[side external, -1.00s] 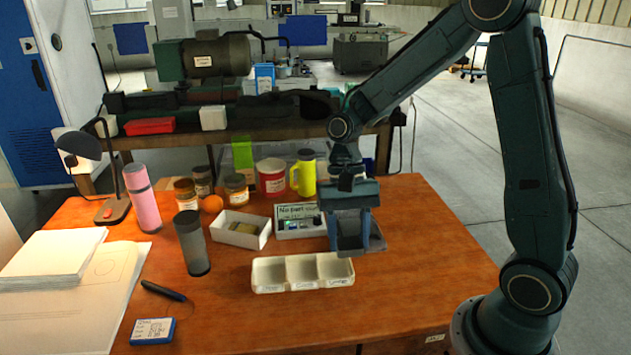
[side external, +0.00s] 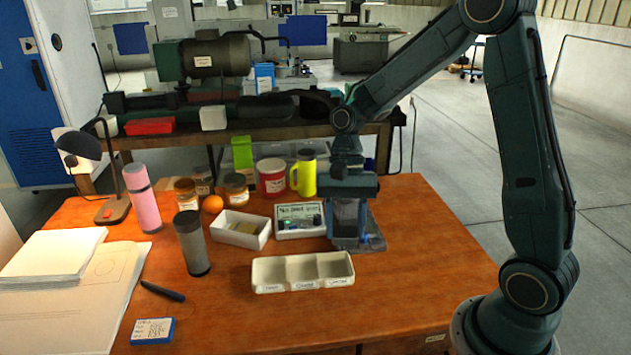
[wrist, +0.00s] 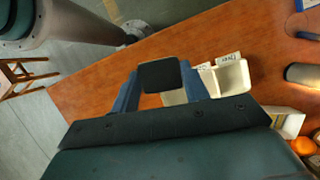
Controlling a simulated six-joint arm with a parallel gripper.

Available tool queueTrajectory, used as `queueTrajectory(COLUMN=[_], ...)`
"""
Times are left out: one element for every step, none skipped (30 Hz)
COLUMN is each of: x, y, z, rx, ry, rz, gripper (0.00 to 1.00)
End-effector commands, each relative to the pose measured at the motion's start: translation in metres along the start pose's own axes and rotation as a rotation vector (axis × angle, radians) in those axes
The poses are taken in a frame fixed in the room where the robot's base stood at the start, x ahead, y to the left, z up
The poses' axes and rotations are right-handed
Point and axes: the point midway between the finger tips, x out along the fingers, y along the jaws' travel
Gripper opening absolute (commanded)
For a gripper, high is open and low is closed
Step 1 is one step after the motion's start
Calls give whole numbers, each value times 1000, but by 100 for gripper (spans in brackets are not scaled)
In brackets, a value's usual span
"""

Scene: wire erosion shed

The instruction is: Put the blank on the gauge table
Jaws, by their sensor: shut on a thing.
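My gripper (side external: 348,215) points down at the right of the work area, low over a flat grey plate (side external: 376,243) that looks like the gauge table. In the wrist view my gripper (wrist: 158,88) is shut on a dark square-faced blank (wrist: 160,76), held between the two blue fingers. In the side view the fingers mostly hide the blank, and I cannot tell whether it touches the plate. A box with a lit display (side external: 299,219) stands just left of the plate.
A white three-compartment tray (side external: 303,284) lies in front of my gripper. A white bin (side external: 240,243) holds a yellowish piece. A yellow mug (side external: 303,175), red tin (side external: 271,185) and grey cylinder (side external: 192,250) stand nearby. The table's right side (side external: 440,260) is clear.

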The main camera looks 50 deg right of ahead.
Motion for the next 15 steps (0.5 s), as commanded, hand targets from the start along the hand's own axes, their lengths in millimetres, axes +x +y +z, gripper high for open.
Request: queueTrajectory(x=[-5, -8, -12, -15, -19, -23, -27, -31, -36, -40, -44, -50, -54, -58, -63], y=[-1, -2, -2, -2, -3, -3, -3, -2, -2, -1, 0, 1, 2, 4, 6], z=[-9, -14, -21, -27, -33, -41, -47, -53, -62, -68, -74, -83, -90, -96, -105], rx=[48, 79, 123, 158, 193, 243, 280, 319, 372, 410, 450, 501, 540, 580, 635], ry=[1, 1, 2, 1, 1, 1, 1, 1, 1, 1, 1, 2, 2, 2, 2], rz=[-22, -36, -53, -68, -83, -103, -119, -135, -156, -172, -189, -211, -228, -245, -266], gripper=[13, 13, 13, 13, 13, 13, 13, 13, 13, 13, 13, 13, 13, 13, 13])
